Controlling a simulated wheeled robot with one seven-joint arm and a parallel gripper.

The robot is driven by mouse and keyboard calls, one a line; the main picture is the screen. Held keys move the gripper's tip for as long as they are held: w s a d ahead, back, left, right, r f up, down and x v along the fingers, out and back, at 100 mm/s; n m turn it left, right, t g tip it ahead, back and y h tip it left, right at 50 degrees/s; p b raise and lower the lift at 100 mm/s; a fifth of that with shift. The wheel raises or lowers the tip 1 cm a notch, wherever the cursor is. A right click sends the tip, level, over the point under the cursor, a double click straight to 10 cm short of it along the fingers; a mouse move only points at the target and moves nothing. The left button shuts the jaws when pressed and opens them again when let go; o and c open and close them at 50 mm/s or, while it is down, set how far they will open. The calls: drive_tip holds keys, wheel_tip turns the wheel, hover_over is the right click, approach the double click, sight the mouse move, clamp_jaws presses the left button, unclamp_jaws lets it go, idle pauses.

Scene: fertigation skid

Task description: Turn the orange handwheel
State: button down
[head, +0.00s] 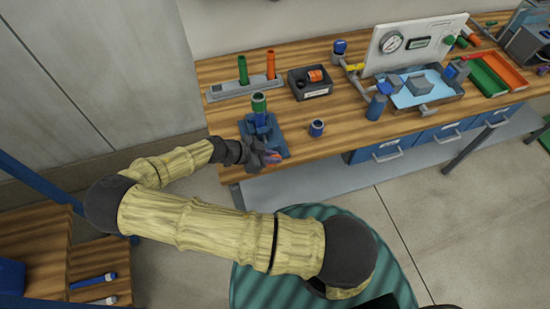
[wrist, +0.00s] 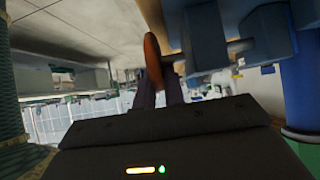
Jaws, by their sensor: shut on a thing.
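The orange handwheel (wrist: 153,62) shows nearly edge-on in the wrist view, on a short shaft coming out of a blue valve body (wrist: 212,45). In the head view the handwheel (head: 274,158) is a small patch of orange at the bench's front edge, mostly hidden by my gripper. My gripper (head: 266,156) is at the wheel, in front of the blue valve stand (head: 262,125). In the wrist view the dark fingers of my gripper (wrist: 160,93) are shut on the wheel's lower rim. Their tips are partly hidden.
The wooden bench (head: 345,130) holds a rack (head: 243,89) with green and orange tubes, a black box (head: 310,83), a small blue cup (head: 317,127) and a gauge panel (head: 415,45). Blue drawers (head: 390,149) are below. A green striped round surface (head: 300,290) lies in front.

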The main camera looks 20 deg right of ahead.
drive_tip(key=h+b, duration=0.1)
drive_tip(key=f+h+b, duration=0.1)
drive_tip(key=shift+a+b, duration=0.3)
drive_tip(key=shift+b, duration=0.05)
drive_tip(key=shift+r+h+b, duration=0.15)
drive_tip(key=shift+h+b, duration=0.45)
drive_tip(key=shift+b, duration=0.05)
drive_tip(key=shift+s, duration=0.1)
drive_tip(key=shift+r, duration=0.1)
drive_tip(key=c, duration=1.8)
unclamp_jaws()
drive_tip(key=shift+o, duration=0.2)
drive_tip(key=shift+r, duration=0.1)
